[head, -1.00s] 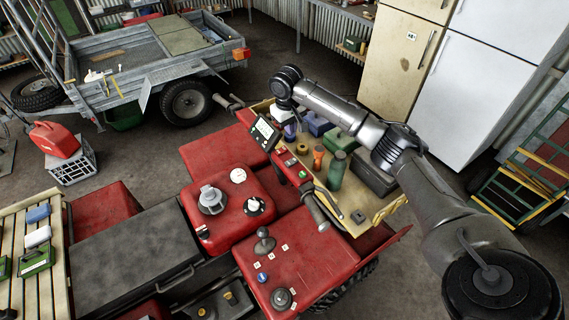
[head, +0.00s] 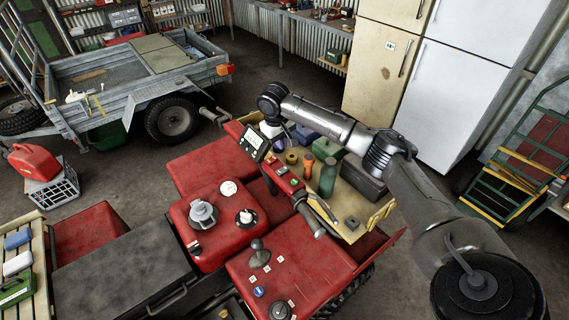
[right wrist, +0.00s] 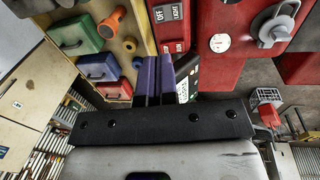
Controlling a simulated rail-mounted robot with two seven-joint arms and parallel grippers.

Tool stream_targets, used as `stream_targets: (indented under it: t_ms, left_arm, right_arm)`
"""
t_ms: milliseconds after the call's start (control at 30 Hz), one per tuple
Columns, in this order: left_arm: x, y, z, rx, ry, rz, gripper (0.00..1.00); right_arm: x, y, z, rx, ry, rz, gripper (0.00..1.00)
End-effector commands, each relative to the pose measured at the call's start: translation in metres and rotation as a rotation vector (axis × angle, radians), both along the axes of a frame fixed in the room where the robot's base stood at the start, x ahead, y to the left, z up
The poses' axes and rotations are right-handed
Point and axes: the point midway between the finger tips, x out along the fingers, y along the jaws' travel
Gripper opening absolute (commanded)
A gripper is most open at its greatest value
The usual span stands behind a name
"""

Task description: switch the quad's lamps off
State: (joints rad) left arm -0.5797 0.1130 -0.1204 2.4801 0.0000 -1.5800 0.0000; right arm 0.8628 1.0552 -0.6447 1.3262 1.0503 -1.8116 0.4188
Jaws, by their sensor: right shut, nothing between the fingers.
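The red quad (head: 220,215) fills the middle of the head view. Its handlebar display (head: 253,143) stands beside a narrow red switch panel (head: 285,178) with small green and red controls. In the right wrist view, an OFF and LIGHT label (right wrist: 168,12) is at the top, with a small control (right wrist: 172,47) below it. My right gripper (right wrist: 152,62) has its purple fingers shut and empty, beside the display and short of the label in the picture. In the head view its arm reaches over the front tray, and the fingers are hard to make out. The quad's lamps are not visible. My left gripper is out of view.
The front tray (head: 352,235) holds a green bottle (head: 327,178), an orange torch (head: 308,166) and boxes close under my right arm. A handlebar grip (head: 311,222) sticks out near the panel. A trailer (head: 130,85) and fridges (head: 455,90) stand behind.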

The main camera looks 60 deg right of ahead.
Motion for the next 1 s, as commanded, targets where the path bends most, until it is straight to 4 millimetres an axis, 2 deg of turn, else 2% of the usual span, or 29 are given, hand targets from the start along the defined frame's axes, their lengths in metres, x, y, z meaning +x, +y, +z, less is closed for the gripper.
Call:
stream_targets:
  t_ms: [200,500,700,1000]
  left_arm:
    - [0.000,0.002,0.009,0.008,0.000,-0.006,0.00]
    - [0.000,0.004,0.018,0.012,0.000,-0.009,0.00]
    - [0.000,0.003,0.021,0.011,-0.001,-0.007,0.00]
    - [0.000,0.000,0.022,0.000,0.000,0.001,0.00]
  right_arm:
    - [-0.003,-0.005,-0.042,0.000,0.005,-0.001,0.00]
    - [-0.005,-0.011,-0.087,0.000,0.002,0.000,0.00]
    - [-0.006,-0.014,-0.104,-0.001,0.001,0.000,0.00]
    - [-0.006,-0.014,-0.111,-0.001,0.000,0.001,0.00]
